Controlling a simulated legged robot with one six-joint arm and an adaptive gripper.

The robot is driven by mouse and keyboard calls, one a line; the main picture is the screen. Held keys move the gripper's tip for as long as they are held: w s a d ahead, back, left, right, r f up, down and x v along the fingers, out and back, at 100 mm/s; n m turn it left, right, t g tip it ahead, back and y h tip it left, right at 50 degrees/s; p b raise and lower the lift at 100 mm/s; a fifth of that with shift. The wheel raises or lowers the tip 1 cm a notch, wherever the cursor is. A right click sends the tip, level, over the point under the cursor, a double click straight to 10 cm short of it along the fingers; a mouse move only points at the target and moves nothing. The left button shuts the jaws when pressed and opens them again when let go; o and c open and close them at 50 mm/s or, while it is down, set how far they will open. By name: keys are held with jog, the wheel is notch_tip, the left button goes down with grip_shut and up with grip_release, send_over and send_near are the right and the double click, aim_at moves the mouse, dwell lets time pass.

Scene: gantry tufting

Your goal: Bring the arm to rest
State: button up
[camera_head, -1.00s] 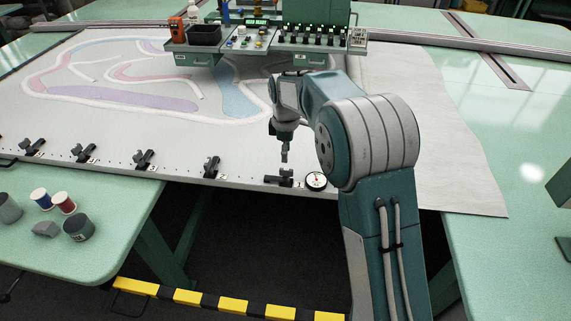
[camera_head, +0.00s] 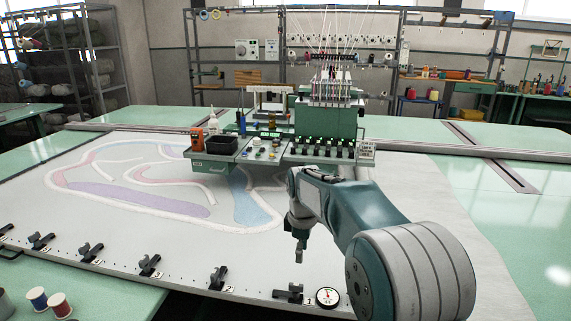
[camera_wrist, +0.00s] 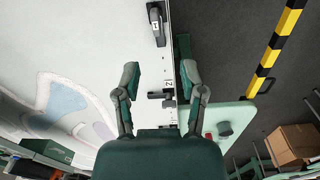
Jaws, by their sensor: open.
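My gripper (camera_head: 298,258) hangs from my arm above the near edge of the white cloth, just above and behind the black clamp marked 1 (camera_head: 288,293) in the head view. In the wrist view my gripper (camera_wrist: 160,75) has its two fingers spread wide apart, with nothing held between them. The frame edge and a small dark clamp (camera_wrist: 168,102) show below, between and beyond the fingers. My arm is bent, with its large grey-banded joint at the lower right of the head view.
A round dial (camera_head: 328,297) sits beside the clamp. More clamps (camera_head: 150,265) line the edge. A tufting machine (camera_head: 330,120) and its tool shelf (camera_head: 215,158) stand behind my arm. Thread spools (camera_head: 60,304) are at lower left. A yellow-black barrier (camera_wrist: 272,48) and a cardboard box (camera_wrist: 293,145) show right.

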jog(key=s+d+r+m+t, duration=0.1)
jog(key=s+d+r+m, duration=0.35)
jog(key=s, duration=0.35)
jog(key=s+d+r+m+t, duration=0.25)
jog(key=s+r, duration=0.25)
jog(key=s, duration=0.3)
jog(key=s+d+f+m+t, duration=0.1)
jog(key=s+m, duration=0.3)
jog(key=s, duration=0.4)
jog(key=s+d+f+m, duration=0.1)
jog(key=s+d+m, duration=0.2)
jog(key=s, duration=0.5)
jog(key=shift+f+m+t, duration=0.35)
jog(key=shift+f+m, duration=0.05)
jog(key=shift+s, duration=0.1)
